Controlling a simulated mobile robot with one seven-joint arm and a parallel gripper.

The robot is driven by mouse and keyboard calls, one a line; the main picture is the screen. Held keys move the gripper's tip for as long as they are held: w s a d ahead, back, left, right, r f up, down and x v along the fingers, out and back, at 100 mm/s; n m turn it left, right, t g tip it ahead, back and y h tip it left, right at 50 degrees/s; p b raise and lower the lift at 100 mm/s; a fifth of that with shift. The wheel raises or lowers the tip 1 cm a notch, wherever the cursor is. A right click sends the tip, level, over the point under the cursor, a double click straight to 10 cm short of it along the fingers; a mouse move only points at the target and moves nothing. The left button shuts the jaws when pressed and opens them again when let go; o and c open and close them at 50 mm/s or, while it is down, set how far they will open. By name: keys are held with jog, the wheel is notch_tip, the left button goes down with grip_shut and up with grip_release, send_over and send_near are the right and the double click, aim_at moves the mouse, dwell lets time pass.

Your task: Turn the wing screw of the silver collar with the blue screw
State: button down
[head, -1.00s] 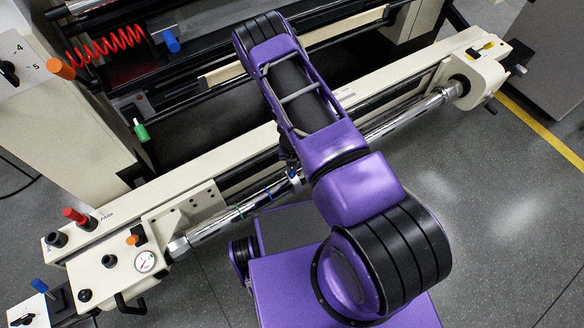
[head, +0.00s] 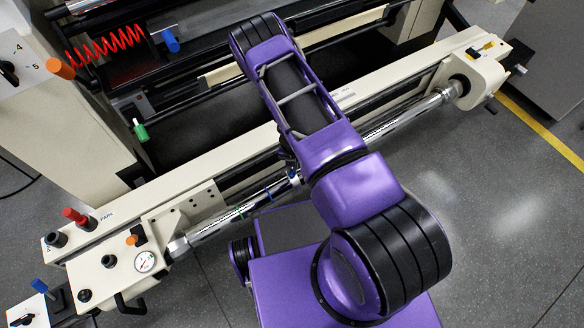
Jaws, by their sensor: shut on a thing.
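A polished silver shaft (head: 212,226) runs diagonally along the front of the cream machine. A green band (head: 241,212) and a blue band (head: 268,196) show on it. A silver collar (head: 295,178) sits farther up the shaft, partly covered by my arm. A small dark part of my gripper (head: 289,163) shows at the left edge of my purple arm, right by this collar. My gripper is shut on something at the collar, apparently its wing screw. The fingertips and the blue screw are hidden behind my arm.
The cream machine beam (head: 150,203) lies just behind the shaft. A bearing block (head: 477,77) holds the shaft's right end. A pressure gauge (head: 145,261) and knobs stand at the left end. Grey floor (head: 480,200) is clear at the right.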

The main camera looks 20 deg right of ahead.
jog(key=m, duration=0.6)
jog(key=shift+m, duration=0.4)
jog(key=m, duration=0.3)
jog(key=shift+m, duration=0.3)
jog(key=m, duration=0.3)
jog(key=shift+m, duration=0.4)
jog(key=m, duration=1.2)
jog(key=c, duration=0.9)
grip_release()
